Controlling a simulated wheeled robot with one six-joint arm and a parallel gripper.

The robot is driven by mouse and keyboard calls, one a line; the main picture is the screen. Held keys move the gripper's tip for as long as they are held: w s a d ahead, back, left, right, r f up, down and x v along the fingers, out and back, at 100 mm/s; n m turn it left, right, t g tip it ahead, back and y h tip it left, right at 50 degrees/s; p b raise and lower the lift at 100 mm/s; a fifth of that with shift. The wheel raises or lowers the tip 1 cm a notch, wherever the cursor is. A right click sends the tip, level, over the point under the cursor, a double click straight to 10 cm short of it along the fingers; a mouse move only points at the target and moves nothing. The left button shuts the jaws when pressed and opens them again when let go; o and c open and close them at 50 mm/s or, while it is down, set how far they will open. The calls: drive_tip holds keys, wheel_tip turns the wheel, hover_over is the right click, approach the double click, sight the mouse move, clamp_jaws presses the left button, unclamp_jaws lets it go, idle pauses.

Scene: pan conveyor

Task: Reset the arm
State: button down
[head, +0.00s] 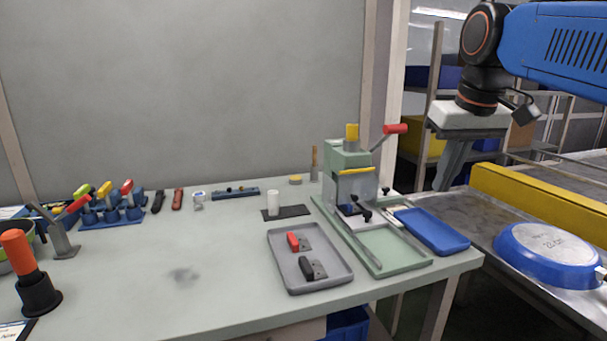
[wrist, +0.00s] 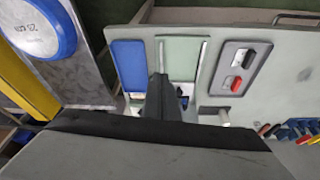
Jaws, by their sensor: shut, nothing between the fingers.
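My arm reaches in from the upper right of the head view. My gripper (head: 445,186) hangs pointing down, above the gap between the workbench (head: 150,285) and the metal conveyor surface (head: 485,215). Its fingers are shut together and empty. In the wrist view my gripper (wrist: 158,78) shows in the middle, with the blue tray and green tray behind it. The fingers touch nothing that I can see.
A blue pan (head: 548,254) lies upside down on the conveyor at right, beside a yellow rail (head: 540,200). The bench's right side holds a green press (head: 352,170), a blue tray (head: 432,230) and a grey tray (head: 287,272). Tools line its back left.

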drive_tip(key=s+f, duration=0.5)
drive_tip(key=f, duration=0.4)
drive_tip(key=s+d+f+m, duration=0.1)
drive_tip(key=s+f, duration=0.4)
drive_tip(key=f, duration=0.4)
drive_tip(key=s+d+f+t, duration=0.1)
drive_tip(key=s+f, duration=0.5)
drive_tip(key=f, duration=0.3)
drive_tip(key=shift+f+m, duration=0.3)
drive_tip(key=shift+d, duration=0.1)
